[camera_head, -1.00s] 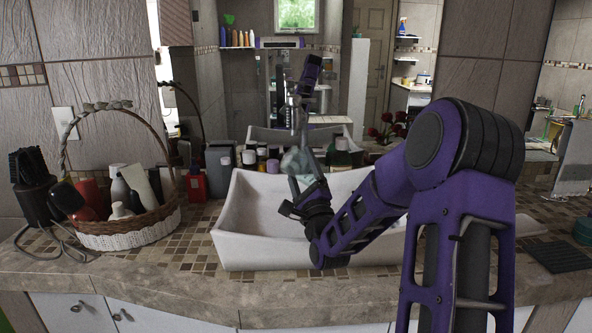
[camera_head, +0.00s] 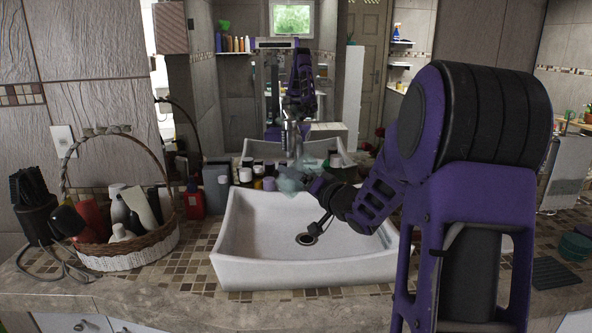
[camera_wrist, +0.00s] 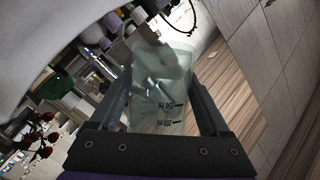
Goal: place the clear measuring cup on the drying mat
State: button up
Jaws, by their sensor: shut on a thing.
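The clear measuring cup (camera_head: 291,181) is pale, see-through and greenish. It is held above the back of the sink. In the wrist view the cup (camera_wrist: 163,85) sits between the fingers, with dark printed marks on its wall. My gripper (camera_head: 316,185) is shut on it, and it also shows in the wrist view (camera_wrist: 155,100). The cup looks tilted in the head view. A dark ribbed mat (camera_head: 555,272), apparently the drying mat, lies flat on the counter at the far right, well away from the cup. My arm covers part of the counter between them.
The white sink (camera_head: 245,272) is below my gripper. Several bottles and jars (camera_head: 216,185) stand behind it. A wicker basket (camera_head: 125,258) of toiletries is at left. A dark green round container (camera_head: 576,246) stands just behind the mat. The mirror reflects my arm.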

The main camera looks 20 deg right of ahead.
aim_at(546, 271)
jog(key=k+l+z, duration=0.1)
jog(key=l+z, duration=0.3)
jog(key=l, duration=0.25)
jog(key=l+z, duration=0.4)
jog(key=l, duration=0.3)
